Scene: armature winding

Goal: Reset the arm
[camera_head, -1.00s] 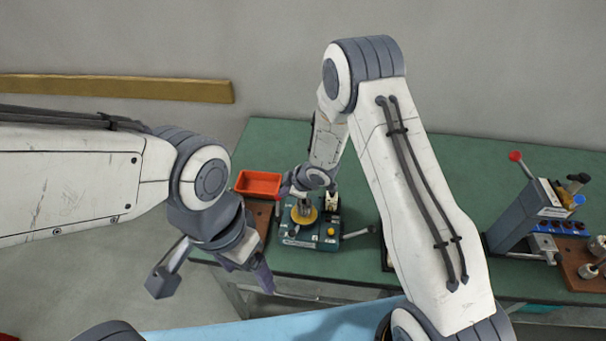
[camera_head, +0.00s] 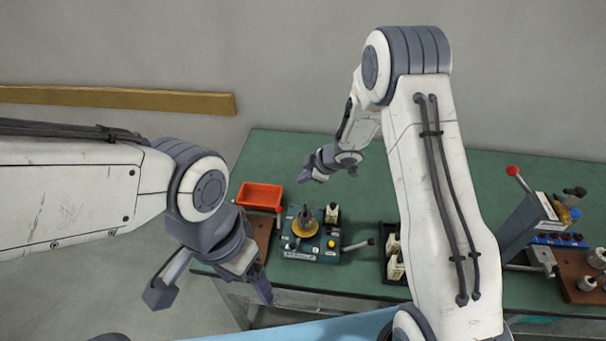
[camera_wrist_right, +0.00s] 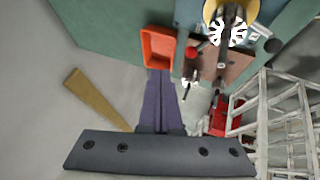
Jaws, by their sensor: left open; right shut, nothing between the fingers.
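My right arm reaches in over the green table, and its gripper (camera_head: 312,172) hangs above the table behind the winding machine. In the right wrist view the right gripper's fingers (camera_wrist_right: 161,104) are together with nothing between them. My left gripper (camera_head: 212,284) is open and empty at the left, in front of the table's left end. The winding machine (camera_head: 312,254), a teal base with a yellow disc and a side lever, stands on the table, apart from both grippers. It also shows at the top of the right wrist view (camera_wrist_right: 190,12).
A red-orange tray (camera_head: 260,196) sits left of the machine. A black tray (camera_head: 393,270) with pale parts is partly hidden by my right arm. A lever press (camera_head: 522,232) stands at the right. The back of the green table (camera_head: 285,150) is clear.

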